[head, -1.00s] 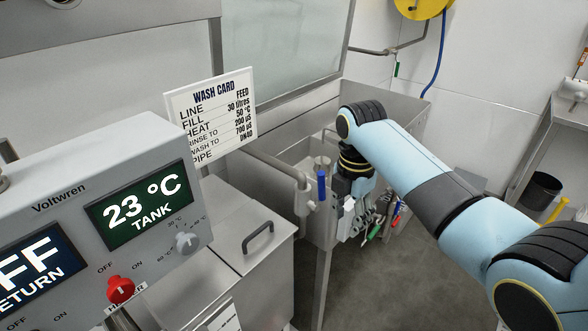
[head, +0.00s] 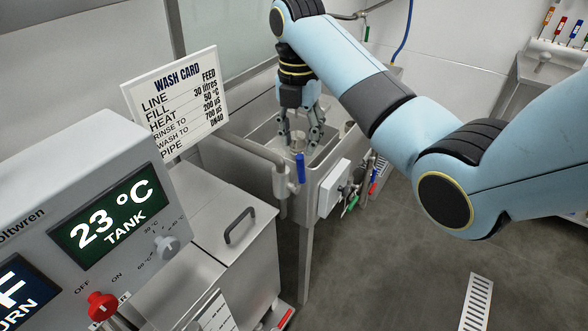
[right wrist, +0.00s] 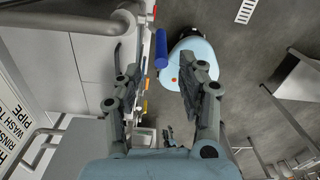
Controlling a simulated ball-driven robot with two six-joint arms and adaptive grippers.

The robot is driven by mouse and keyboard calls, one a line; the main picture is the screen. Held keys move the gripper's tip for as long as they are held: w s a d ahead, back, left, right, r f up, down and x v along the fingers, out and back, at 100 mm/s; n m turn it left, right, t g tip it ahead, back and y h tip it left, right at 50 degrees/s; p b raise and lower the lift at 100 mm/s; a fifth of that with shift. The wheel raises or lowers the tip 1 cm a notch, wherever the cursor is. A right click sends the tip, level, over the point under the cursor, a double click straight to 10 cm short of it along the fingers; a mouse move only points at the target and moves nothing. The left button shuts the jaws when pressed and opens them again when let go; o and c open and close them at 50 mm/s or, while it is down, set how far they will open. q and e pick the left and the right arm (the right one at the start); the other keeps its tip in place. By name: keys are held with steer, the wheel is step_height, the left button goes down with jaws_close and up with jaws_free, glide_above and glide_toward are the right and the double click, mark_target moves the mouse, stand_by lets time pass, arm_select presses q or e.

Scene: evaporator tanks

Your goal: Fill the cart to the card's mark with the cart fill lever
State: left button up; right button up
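The lever with a blue handle (head: 300,168) sits on a steel pipe beside the sink, its handle upright; I take it as the cart fill lever. It also shows in the right wrist view (right wrist: 161,48), beyond and between my fingertips. My right gripper (head: 301,142) points down over the sink, behind the lever and apart from it; its fingers are spread and empty in the right wrist view (right wrist: 160,82). The wash card (head: 178,100) reads FILL 30 litres. A steel box with a handle (head: 262,262) stands below; I cannot tell whether it is the cart. My left gripper is out of view.
The control panel (head: 90,180) at left shows 23 °C TANK, with a red knob (head: 102,306) and a grey knob (head: 166,243). The sink (head: 335,160) has a white box (head: 335,188) and hanging tools on its side.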

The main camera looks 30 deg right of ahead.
mark_target(301, 177)
steer(key=shift+f, duration=0.35)
steer(key=f, duration=0.8)
steer(key=shift+s+f, duration=0.2)
steer(key=shift+f, duration=0.15)
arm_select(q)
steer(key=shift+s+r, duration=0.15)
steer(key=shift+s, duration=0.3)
arm_select(e)
steer(key=shift+f, duration=0.6)
jaws_close()
steer(key=shift+s, duration=0.1)
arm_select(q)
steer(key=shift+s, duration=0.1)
